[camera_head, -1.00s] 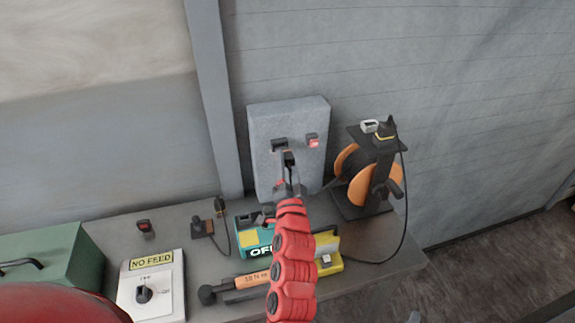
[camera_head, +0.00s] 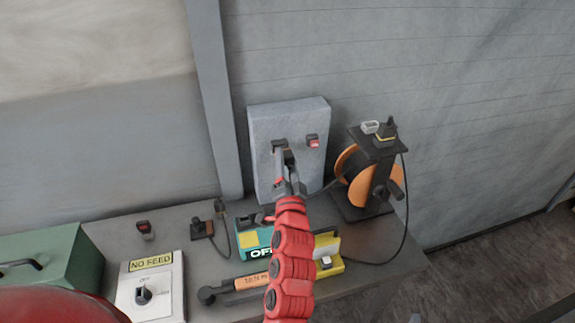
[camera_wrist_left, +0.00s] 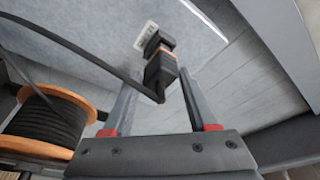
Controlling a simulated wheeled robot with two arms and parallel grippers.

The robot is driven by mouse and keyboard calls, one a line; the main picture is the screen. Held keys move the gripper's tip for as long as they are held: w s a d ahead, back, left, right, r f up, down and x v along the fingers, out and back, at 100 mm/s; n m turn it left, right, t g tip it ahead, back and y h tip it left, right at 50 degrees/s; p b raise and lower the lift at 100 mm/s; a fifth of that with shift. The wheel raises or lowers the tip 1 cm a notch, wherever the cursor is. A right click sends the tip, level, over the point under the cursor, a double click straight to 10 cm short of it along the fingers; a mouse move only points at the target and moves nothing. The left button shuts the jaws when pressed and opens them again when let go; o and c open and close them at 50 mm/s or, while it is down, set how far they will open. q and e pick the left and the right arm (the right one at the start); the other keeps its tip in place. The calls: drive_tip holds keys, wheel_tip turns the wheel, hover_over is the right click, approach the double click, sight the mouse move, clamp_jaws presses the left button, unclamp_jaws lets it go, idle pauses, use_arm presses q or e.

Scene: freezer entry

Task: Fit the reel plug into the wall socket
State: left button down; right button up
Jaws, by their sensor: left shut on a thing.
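The reel plug (camera_wrist_left: 160,72), dark with an orange-brown band, is held between the fingers of my left gripper (camera_head: 285,160). Its black cable runs to the reel. In the left wrist view, my left gripper's fingers (camera_wrist_left: 158,100) stand on either side of the plug. In the head view the gripper mostly hides the plug. My right gripper is not in view.
The orange cable reel (camera_head: 352,170) stands right of the wall box. A red switch (camera_head: 313,141) sits beside the socket. The bench holds a green box (camera_head: 70,258), a NO FEED switch (camera_head: 148,285), a teal OFF unit (camera_head: 248,236) and an orange-handled tool (camera_head: 250,282).

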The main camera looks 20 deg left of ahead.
sight(291, 159)
use_arm(q)
drive_tip(key=shift+w+a, duration=0.55)
drive_tip(key=shift+w, duration=0.2)
unclamp_jaws()
idle(0.4)
drive_tip(key=shift+s+d+f+b, duration=0.1)
drive_tip(key=shift+s+d+b, duration=0.45)
drive_tip(key=shift+s, duration=0.4)
drive_tip(key=shift+s+d+b, duration=0.35)
drive_tip(key=shift+s+d, duration=0.4)
drive_tip(key=shift+s, duration=0.15)
drive_tip(key=shift+s+d+b, duration=0.5)
drive_tip(key=shift+s+d, duration=0.15)
drive_tip(key=shift+s, duration=0.35)
